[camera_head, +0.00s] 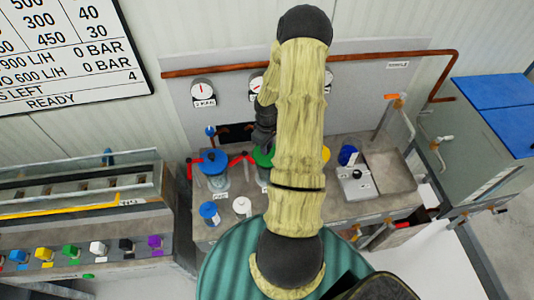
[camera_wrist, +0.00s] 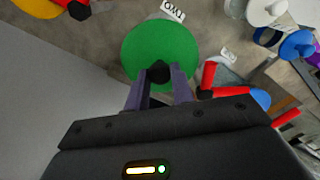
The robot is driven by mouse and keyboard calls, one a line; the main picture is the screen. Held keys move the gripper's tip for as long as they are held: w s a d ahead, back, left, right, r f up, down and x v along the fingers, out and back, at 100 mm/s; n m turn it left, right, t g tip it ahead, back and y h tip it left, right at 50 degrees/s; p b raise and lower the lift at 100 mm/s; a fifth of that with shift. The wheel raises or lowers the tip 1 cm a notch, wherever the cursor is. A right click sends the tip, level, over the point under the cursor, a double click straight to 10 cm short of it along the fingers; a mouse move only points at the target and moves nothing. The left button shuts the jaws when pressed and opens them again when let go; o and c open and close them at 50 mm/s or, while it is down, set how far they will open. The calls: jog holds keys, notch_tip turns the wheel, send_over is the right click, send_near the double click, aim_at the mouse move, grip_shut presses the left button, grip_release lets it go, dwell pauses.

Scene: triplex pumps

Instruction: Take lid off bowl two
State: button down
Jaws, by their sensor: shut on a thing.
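Bowl two's round green lid (camera_wrist: 160,45) shows in the wrist view, with a black knob in its middle and a label reading TWO beside it. My gripper (camera_wrist: 158,78) is shut on the knob of the green lid. In the head view the green lid (camera_head: 264,156) is mostly hidden behind my arm, between the blue lid and the yellow one. I cannot tell whether the lid is resting on its bowl or raised; the bowl below is hidden by the lid.
A blue-lidded bowl (camera_head: 213,162) with red handles stands left of the green lid. A yellow lid (camera_head: 326,154) stands to the right. A blue-topped jar (camera_head: 209,211) and a white one (camera_head: 242,206) stand in front. A sink (camera_head: 388,172) is at the right.

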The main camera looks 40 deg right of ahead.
jog(key=shift+r, duration=0.15)
notch_tip(320, 180, up, 10)
jog(key=b, duration=0.2)
dwell(0.4)
dwell(0.5)
